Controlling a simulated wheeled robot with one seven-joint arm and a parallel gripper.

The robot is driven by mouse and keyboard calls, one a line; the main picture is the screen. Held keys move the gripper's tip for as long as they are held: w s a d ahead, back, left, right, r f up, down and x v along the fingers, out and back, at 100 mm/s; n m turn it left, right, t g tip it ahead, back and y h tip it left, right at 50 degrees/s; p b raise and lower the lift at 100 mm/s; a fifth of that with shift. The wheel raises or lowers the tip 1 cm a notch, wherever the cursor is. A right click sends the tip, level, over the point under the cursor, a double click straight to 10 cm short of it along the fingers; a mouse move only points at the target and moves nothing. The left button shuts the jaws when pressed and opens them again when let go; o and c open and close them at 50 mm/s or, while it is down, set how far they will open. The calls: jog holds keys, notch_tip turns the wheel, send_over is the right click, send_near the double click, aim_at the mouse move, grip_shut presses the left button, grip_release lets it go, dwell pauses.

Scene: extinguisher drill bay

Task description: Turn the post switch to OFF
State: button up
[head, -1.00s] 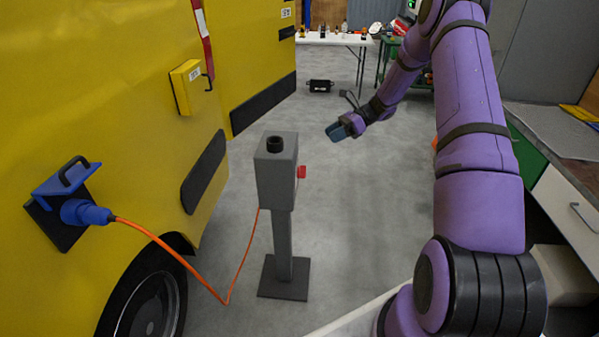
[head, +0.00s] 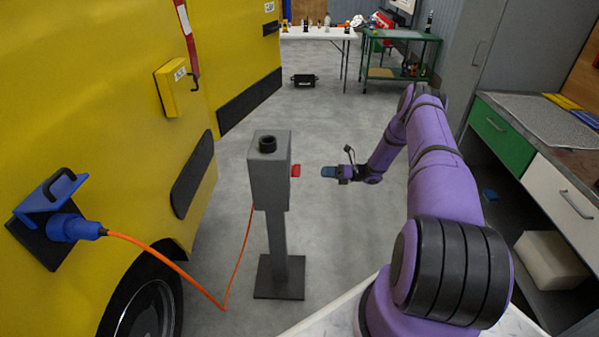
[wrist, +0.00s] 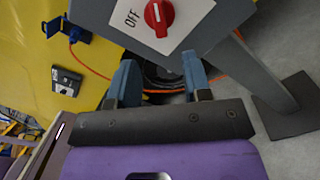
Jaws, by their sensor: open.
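The grey post (head: 270,182) stands on a dark square base beside the yellow vehicle. Its red switch (head: 296,171) sticks out from the right side of the post's head. In the wrist view the red knob (wrist: 159,14) sits on a white plate (wrist: 190,12) with "OFF" printed at its left; the knob's white mark points toward the upper part of the picture, not at that word. My gripper (head: 328,172) is to the right of the switch at about its height, apart from it. In the wrist view its blue fingers (wrist: 158,80) are open and empty, below the knob.
An orange cable runs from a blue plug (head: 75,228) on the yellow vehicle (head: 90,90) down to the floor and up to the post. A workbench with drawers (head: 540,165) stands at the right. Clear floor lies around the post's right side.

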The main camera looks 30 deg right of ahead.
aim_at(296, 171)
jog(key=x, duration=1)
grip_shut()
